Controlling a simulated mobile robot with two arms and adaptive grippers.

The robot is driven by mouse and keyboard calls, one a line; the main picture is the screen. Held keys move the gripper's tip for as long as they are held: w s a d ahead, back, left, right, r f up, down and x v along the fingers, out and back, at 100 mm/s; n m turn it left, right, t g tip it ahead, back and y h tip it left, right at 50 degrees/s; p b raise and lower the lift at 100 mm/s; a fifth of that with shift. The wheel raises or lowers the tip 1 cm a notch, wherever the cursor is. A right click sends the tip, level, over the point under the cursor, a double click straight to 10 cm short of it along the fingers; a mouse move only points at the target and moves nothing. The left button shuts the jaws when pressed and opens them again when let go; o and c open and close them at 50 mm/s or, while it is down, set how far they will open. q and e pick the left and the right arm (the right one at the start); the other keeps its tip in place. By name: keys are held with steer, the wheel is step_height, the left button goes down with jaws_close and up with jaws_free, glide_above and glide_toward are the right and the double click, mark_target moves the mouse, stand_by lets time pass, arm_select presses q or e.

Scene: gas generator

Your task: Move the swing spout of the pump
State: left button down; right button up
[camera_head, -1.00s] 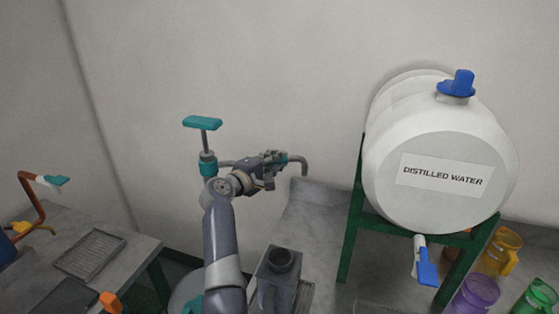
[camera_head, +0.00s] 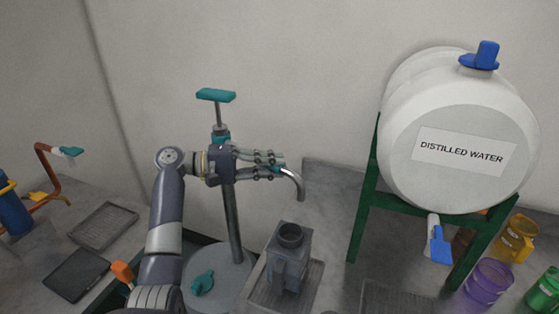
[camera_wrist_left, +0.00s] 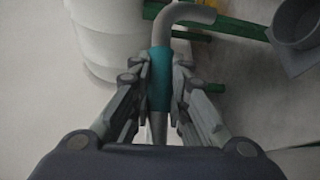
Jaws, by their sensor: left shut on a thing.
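The pump stands left of centre in the head view, with a teal T-handle (camera_head: 216,95) on top, a grey post (camera_head: 236,228) and a round base (camera_head: 222,274). Its metal swing spout (camera_head: 294,182) points right, its bent end turned down near the grey container. My left gripper (camera_head: 277,164) is shut on the spout. In the left wrist view the fingers (camera_wrist_left: 160,85) close on the spout's teal sleeve (camera_wrist_left: 160,65), and the curved spout end (camera_wrist_left: 185,15) extends beyond. My right gripper is not in view.
A grey container (camera_head: 290,262) with a round opening stands on a tray (camera_head: 250,295) just below the spout. A distilled water tank (camera_head: 455,130) on a green stand (camera_head: 362,215) is to the right. Coloured jugs (camera_head: 488,285) stand at lower right. Trays lie on the left bench (camera_head: 135,240).

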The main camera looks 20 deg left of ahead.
arm_select(q)
steer(key=shift+s+a+f+m+g+h, duration=0.1)
steer(key=shift+s+a+m+g+h, duration=0.1)
steer(key=shift+s+m+g, duration=0.35)
steer(key=shift+s+a+f+m+g+h, duration=0.1)
steer(key=shift+s+m+g+h, duration=0.2)
steer(key=shift+s, duration=0.3)
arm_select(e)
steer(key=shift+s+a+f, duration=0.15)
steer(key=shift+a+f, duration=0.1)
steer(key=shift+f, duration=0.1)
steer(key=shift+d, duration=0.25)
arm_select(q)
steer(key=c, duration=1.5)
jaws_free()
steer(key=shift+d, duration=0.1)
steer(key=shift+c, duration=0.2)
steer(key=shift+r, duration=0.1)
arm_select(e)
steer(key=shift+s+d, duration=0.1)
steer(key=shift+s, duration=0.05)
arm_select(q)
steer(key=v, duration=1.2)
steer(key=shift+r, duration=0.15)
